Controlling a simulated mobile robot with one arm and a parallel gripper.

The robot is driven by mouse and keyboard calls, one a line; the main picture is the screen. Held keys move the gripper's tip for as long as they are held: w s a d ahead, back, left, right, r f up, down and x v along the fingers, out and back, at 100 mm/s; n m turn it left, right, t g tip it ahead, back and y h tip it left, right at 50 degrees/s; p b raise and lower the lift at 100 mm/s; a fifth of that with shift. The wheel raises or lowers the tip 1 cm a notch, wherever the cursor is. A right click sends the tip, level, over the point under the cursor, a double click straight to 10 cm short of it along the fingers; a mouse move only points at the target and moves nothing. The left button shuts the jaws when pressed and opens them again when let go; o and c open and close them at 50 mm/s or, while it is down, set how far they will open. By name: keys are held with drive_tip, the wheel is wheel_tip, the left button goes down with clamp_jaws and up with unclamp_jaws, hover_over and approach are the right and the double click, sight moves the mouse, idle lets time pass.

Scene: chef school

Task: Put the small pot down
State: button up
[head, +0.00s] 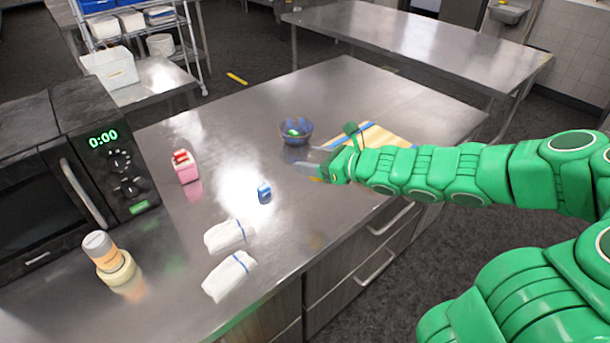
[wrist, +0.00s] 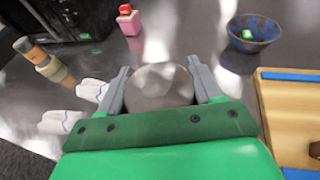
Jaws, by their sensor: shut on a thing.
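My gripper (head: 321,171) is over the steel counter (head: 345,90), near its front edge and left of the cutting board. In the wrist view, my gripper (wrist: 158,68) has a finger on each side of a round grey metal thing, which looks like the small pot (wrist: 160,90). The fingers are shut on it. In the head view, the pot (head: 312,156) is small, shiny and partly hidden by the gripper. I cannot tell whether its base touches the counter.
A blue bowl (head: 295,131) with a green item stands just behind the gripper. A striped cutting board (head: 378,137) lies right. A pink container (head: 186,170), small blue item (head: 264,192), white cloths (head: 226,236), a bottle (head: 103,252) and microwave (head: 70,165) are left.

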drive_tip(key=shift+w+a, duration=0.15)
drive_tip(key=shift+a, duration=0.1)
drive_tip(key=shift+w+a+f, duration=0.65)
drive_tip(key=shift+w+f, duration=0.95)
drive_tip(key=shift+w, duration=0.5)
drive_tip(key=shift+w+a+f, duration=0.6)
drive_tip(key=shift+w+f, duration=1)
drive_tip(key=shift+w, duration=0.5)
drive_tip(key=shift+w+a+f, duration=0.65)
drive_tip(key=shift+w+f, duration=0.95)
drive_tip(key=shift+w, duration=0.5)
drive_tip(key=shift+w+f, duration=0.15)
drive_tip(key=shift+f, duration=1.5)
drive_tip(key=shift+f, duration=0.1)
drive_tip(key=o, duration=1.1)
drive_tip(key=shift+o, duration=0.2)
